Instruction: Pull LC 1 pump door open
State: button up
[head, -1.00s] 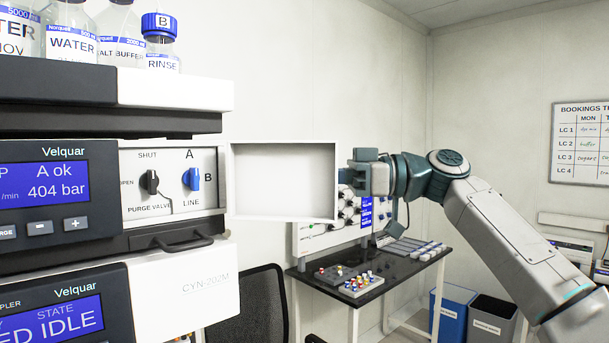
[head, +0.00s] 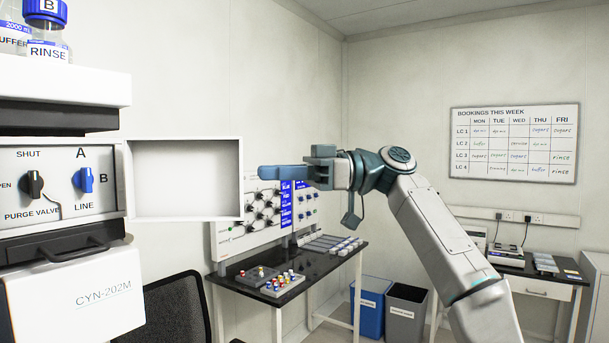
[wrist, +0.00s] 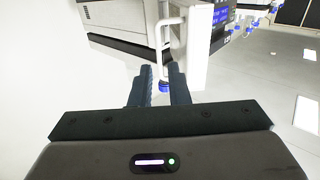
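The LC 1 pump door (head: 185,180) is a white framed panel. It stands swung open at the right side of the pump, with its recessed inner face toward the head camera. The pump front (head: 60,185) with its valve knobs is exposed. My gripper (head: 262,172) is just right of the door's free edge, apart from it. In the wrist view the door (wrist: 195,45) appears edge-on with a white bar handle (wrist: 170,40) beyond my fingers. The fingers (wrist: 162,82) are spread with nothing held between them.
A dark bench (head: 285,280) with vials and a white panel stands behind the door. Blue (head: 370,305) and grey (head: 406,312) bins stand beside it. A black mesh chair (head: 175,310) is below the door. A bookings board (head: 515,143) hangs on the wall.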

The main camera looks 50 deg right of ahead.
jog(key=v, duration=0.5)
jog(key=shift+s+d, duration=0.15)
jog(key=shift+d, duration=0.1)
dwell(0.4)
